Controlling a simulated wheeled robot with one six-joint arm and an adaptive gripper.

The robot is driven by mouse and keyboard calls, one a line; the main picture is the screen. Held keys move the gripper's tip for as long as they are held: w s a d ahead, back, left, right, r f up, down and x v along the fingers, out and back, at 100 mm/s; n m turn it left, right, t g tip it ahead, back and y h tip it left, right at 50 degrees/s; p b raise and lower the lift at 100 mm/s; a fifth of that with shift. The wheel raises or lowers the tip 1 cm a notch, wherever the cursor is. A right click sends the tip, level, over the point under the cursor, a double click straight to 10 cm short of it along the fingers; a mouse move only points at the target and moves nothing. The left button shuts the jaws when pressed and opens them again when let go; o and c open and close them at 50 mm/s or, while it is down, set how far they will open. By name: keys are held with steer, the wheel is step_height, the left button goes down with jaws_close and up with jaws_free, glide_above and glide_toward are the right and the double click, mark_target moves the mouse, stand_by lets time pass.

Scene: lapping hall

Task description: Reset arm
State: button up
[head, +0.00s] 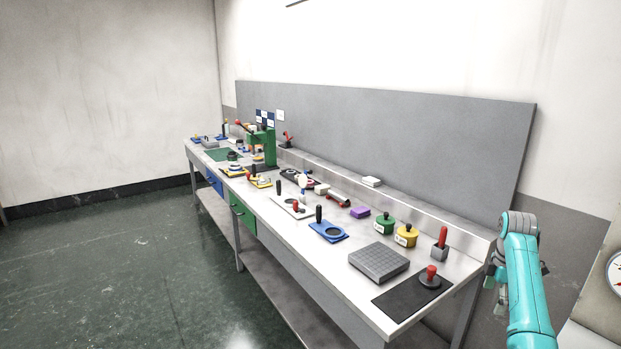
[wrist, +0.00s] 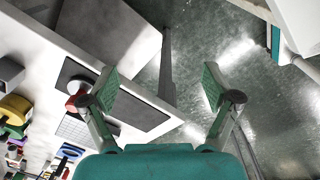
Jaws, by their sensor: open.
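My gripper (wrist: 157,92) is open in the wrist view, its two green-padded fingers spread wide with nothing between them. It points down past the near end of the workbench, with the dark floor and a bench leg behind. In the head view my teal arm is raised at the right edge, beside the bench's right end; the gripper there is small and partly hidden behind the arm. The workbench (head: 284,228) is long, with a pale top.
A black mat (head: 395,303) with a red-knobbed grey disc (head: 430,279) lies at the near bench end. Behind it are a grey grooved block (head: 378,262), a red-handled tool (head: 441,240), yellow (head: 406,237) and green (head: 385,225) pots. Open floor (head: 120,260) lies left of the bench.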

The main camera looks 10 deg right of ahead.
steer(key=s+a+f+m+t, duration=0.1)
steer(key=a+f, duration=0.3)
steer(key=f, duration=0.4)
steer(key=s+a+f+m+t+h, duration=0.1)
steer(key=a+f, duration=0.4)
steer(key=f, duration=0.2)
steer(key=s+a+f+m+t, duration=0.1)
steer(key=a+f, duration=0.3)
steer(key=f, duration=0.4)
steer(key=s+a+f+m+t, duration=0.3)
steer(key=s+a+f, duration=0.8)
steer(key=s+a, duration=0.35)
steer(key=s+a+r+m+t, duration=0.25)
steer(key=s+a, duration=0.35)
steer(key=s, duration=0.3)
steer(key=s+a+r+m+t, duration=0.1)
steer(key=s+a+r+t, duration=0.3)
steer(key=s, duration=0.6)
steer(key=s+a+r+m+t, duration=0.1)
steer(key=s+a+r+m, duration=0.1)
steer(key=s+r, duration=0.5)
steer(key=s+a+r+m+y, duration=0.1)
steer(key=s+a+r, duration=0.3)
steer(key=s+r, duration=0.4)
step_height(320, 180, up, 7)
steer(key=shift+s+r+m+t, duration=0.1)
steer(key=shift+s+m+t, duration=0.2)
steer(key=shift+m+t, duration=0.05)
